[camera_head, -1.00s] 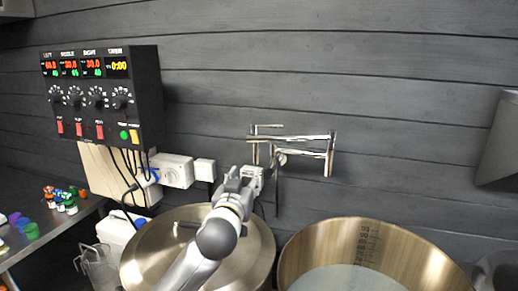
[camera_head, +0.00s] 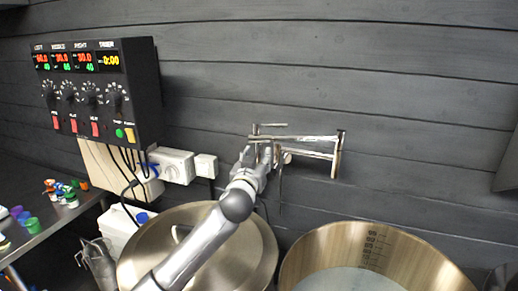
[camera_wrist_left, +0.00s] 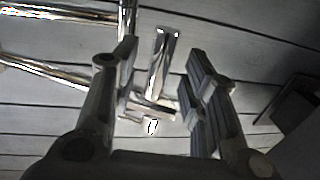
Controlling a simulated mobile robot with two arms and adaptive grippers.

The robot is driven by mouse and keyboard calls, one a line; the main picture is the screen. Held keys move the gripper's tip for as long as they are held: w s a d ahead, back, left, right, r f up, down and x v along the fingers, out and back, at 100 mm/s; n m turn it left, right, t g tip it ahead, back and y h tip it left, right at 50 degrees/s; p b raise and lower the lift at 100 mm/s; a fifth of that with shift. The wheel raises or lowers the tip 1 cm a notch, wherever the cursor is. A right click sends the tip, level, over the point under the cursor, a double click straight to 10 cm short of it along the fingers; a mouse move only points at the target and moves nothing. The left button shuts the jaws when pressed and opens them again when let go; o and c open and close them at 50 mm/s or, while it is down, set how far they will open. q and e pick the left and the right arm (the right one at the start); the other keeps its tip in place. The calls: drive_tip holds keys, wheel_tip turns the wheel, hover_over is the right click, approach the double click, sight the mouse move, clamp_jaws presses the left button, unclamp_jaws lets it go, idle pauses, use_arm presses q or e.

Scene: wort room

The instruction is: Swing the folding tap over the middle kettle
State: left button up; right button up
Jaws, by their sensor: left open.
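The folding tap (camera_head: 305,148) is a chrome jointed pipe on the dark wall, folded close to the wall, with a short downward end at its right. My left gripper (camera_head: 262,157) is at the tap's left part, overlapping it in the head view. In the left wrist view the gripper (camera_wrist_left: 162,62) is open, and an upright chrome tube (camera_wrist_left: 160,65) shows between its fingers; I cannot tell whether they touch. An open steel kettle (camera_head: 300,262) with pale contents and a scale inside stands below right. A lidded kettle (camera_head: 150,250) stands below left. My right gripper is not in view.
A control box (camera_head: 140,90) with red and green displays hangs on the wall at left, with cables below. White socket boxes (camera_head: 177,166) are left of the tap. A metal table (camera_head: 60,225) with small coloured items is at far left.

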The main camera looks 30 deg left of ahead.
sight(258, 155)
use_arm(q)
drive_tip(key=shift+p+x, duration=0.5)
drive_tip(key=shift+x, duration=0.95)
drive_tip(key=shift+w, duration=0.15)
clamp_jaws()
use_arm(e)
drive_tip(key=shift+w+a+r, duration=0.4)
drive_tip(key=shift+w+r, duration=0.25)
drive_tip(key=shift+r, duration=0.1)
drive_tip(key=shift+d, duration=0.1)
